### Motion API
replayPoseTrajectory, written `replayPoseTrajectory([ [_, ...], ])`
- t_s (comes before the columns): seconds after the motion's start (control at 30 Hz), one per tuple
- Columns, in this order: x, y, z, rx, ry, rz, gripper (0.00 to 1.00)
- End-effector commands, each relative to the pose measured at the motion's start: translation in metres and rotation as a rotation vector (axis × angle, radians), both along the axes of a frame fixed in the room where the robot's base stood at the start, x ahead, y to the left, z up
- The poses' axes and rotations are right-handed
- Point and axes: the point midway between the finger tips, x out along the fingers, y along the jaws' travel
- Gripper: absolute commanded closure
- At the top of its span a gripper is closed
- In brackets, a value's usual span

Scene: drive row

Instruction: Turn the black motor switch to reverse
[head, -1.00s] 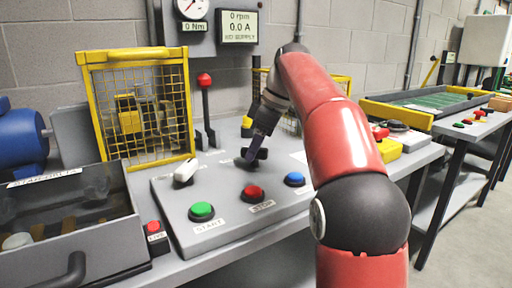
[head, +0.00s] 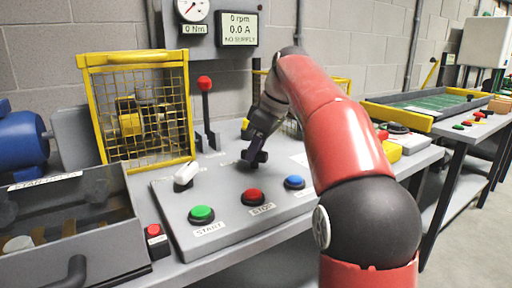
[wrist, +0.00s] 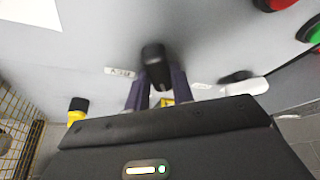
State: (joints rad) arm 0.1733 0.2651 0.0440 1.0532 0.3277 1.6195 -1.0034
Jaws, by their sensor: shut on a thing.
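The black motor switch (head: 254,158) is a dark knob on the grey sloped control panel (head: 228,206), behind the red stop button (head: 253,196). My gripper (head: 254,148) reaches down onto it from above, at the end of the red arm. In the wrist view my gripper (wrist: 158,92) has its two purple-grey fingers on either side of the black knob (wrist: 153,56), shut on it. A small label (wrist: 120,72) lies beside the knob; its text is too blurred to read. The fingers hide part of the knob.
A green start button (head: 201,213), a blue button (head: 294,181) and a white-handled switch (head: 185,174) share the panel. A red-topped lever (head: 205,98) and a yellow mesh guard (head: 140,110) stand behind. The display (head: 238,28) reads 0 rpm, 0.0 A.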

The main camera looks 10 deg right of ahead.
Motion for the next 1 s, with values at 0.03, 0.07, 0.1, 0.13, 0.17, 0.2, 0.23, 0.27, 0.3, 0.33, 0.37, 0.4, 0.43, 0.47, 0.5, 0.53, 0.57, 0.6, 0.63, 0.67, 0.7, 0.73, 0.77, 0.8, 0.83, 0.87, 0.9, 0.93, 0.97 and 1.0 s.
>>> replayPoseTrajectory([
  [0.03,-0.001,0.0007,0.0016,-0.001,-0.001,-0.038,0.99],
  [0.07,-0.0009,0.0006,0.0017,0.0,-0.002,-0.064,0.99],
  [0.1,-0.0012,0.0007,0.0017,-0.001,-0.001,-0.1,0.99],
  [0.13,-0.0013,0.001,0.0023,0.0,-0.002,-0.129,0.99],
  [0.17,-0.0014,0.0012,0.0021,0.0,-0.002,-0.156,0.99],
  [0.2,-0.0013,0.0014,0.002,0.0,-0.002,-0.194,0.99],
  [0.23,-0.0015,0.0017,0.0021,-0.001,-0.001,-0.222,0.99],
  [0.27,-0.0015,0.0018,0.0023,0.0,-0.001,-0.251,0.99],
  [0.3,-0.0017,0.0019,0.0025,0.0,-0.002,-0.29,0.99],
  [0.33,-0.0015,0.0018,0.0025,-0.001,-0.003,-0.318,0.99],
  [0.37,-0.0016,0.0022,0.0023,0.0,-0.001,-0.347,0.99],
  [0.4,-0.0016,0.0025,0.0027,0.001,-0.002,-0.384,0.99],
  [0.43,-0.0018,0.0025,0.0028,-0.001,-0.003,-0.412,0.99],
  [0.47,-0.0019,0.0026,0.0028,0.0,-0.002,-0.44,0.99],
  [0.5,-0.0017,0.0024,0.003,0.0,-0.003,-0.479,0.99],
  [0.53,-0.0018,0.0026,0.0028,-0.001,-0.002,-0.507,0.99],
  [0.57,-0.0018,0.0029,0.0027,0.0,-0.002,-0.535,0.99],
  [0.6,-0.0017,0.0029,0.003,0.0,-0.003,-0.574,0.99],
  [0.63,-0.0019,0.0029,0.0032,-0.001,-0.002,-0.602,0.99],
  [0.67,-0.0019,0.0031,0.0031,0.0,-0.003,-0.631,0.99],
  [0.7,-0.0018,0.0033,0.0033,0.0,-0.003,-0.668,0.99],
  [0.73,-0.0018,0.0037,0.0034,0.0,-0.003,-0.696,0.99],
  [0.77,-0.0018,0.0036,0.0031,-0.001,-0.003,-0.725,0.99],
  [0.8,-0.0017,0.0037,0.003,0.0,-0.003,-0.763,0.99],
  [0.83,-0.0016,0.0038,0.0029,-0.001,-0.003,-0.791,0.99],
  [0.87,-0.0016,0.0042,0.0029,-0.001,-0.002,-0.819,0.99],
  [0.9,-0.0016,0.0043,0.0027,-0.001,-0.003,-0.857,0.99],
  [0.93,-0.0016,0.0044,0.0026,-0.001,-0.002,-0.886,0.99],
  [0.97,-0.0015,0.0044,0.0024,0.0,-0.003,-0.914,0.99],
  [1.0,-0.0014,0.0048,0.0022,-0.001,-0.003,-0.95,0.99],
])
